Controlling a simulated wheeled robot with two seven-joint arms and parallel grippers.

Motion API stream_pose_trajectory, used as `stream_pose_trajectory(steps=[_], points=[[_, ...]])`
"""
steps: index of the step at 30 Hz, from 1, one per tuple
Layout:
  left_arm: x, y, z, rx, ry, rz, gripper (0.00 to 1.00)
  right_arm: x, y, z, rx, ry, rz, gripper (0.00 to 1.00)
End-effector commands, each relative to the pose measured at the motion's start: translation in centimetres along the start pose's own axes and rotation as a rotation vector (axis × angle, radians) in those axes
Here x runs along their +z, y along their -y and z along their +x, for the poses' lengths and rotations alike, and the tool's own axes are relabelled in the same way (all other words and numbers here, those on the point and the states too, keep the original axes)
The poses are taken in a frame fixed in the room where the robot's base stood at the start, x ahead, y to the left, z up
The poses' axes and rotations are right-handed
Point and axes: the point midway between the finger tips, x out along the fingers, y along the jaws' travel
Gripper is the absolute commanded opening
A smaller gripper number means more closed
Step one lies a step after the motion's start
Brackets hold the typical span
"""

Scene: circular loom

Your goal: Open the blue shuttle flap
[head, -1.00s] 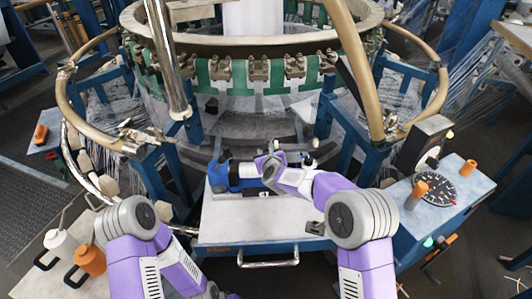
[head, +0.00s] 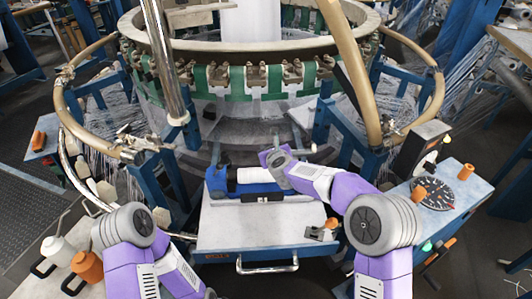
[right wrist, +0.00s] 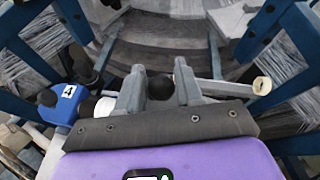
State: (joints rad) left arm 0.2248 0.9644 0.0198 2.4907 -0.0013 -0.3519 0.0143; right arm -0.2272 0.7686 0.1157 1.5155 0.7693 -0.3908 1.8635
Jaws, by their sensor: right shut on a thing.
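The blue shuttle (head: 217,182) lies on the back part of the white-topped table, with a white cylinder (head: 254,175) along it. In the right wrist view its blue end (right wrist: 62,103) carries a label. My right gripper (head: 272,157) is at the shuttle's right part, above and behind it, and partly covers it. In the right wrist view the right gripper (right wrist: 159,82) is shut on a black round knob (right wrist: 160,87). Which part of the flap the knob belongs to is hidden. My left arm is at lower left; its gripper is out of view.
The white tabletop (head: 255,226) is mostly clear in front of the shuttle, with a small metal block (head: 318,233) at its right edge. The ring loom (head: 245,82) stands behind. A blue cabinet with a dial (head: 434,194) is at right. Bottles (head: 58,252) stand at left.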

Motion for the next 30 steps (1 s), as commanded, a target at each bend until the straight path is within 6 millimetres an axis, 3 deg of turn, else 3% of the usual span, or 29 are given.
stream_pose_trajectory(steps=[1, 9, 26, 27, 30], points=[[0.0, 0.0, 0.0, 0.000, 0.000, 0.000, 0.43, 0.2, 1.5, -0.1, -0.025, 0.002, -0.002, 0.00], [0.0, 0.0, -0.1, 0.000, 0.000, 0.000, 0.43, 0.5, 2.8, -0.5, -0.028, -0.004, -0.003, 0.00], [0.0, 0.0, 0.0, 0.000, 0.000, 0.000, 0.43, 0.0, 2.7, -0.5, -0.020, -0.015, -0.003, 0.00], [0.0, 0.0, 0.0, 0.000, 0.000, 0.000, 0.43, 0.0, 2.7, -0.5, -0.020, -0.016, -0.003, 0.37], [0.0, 0.0, 0.0, 0.000, 0.000, 0.000, 0.43, -0.1, 2.6, -0.5, -0.018, -0.017, -0.002, 0.53]])
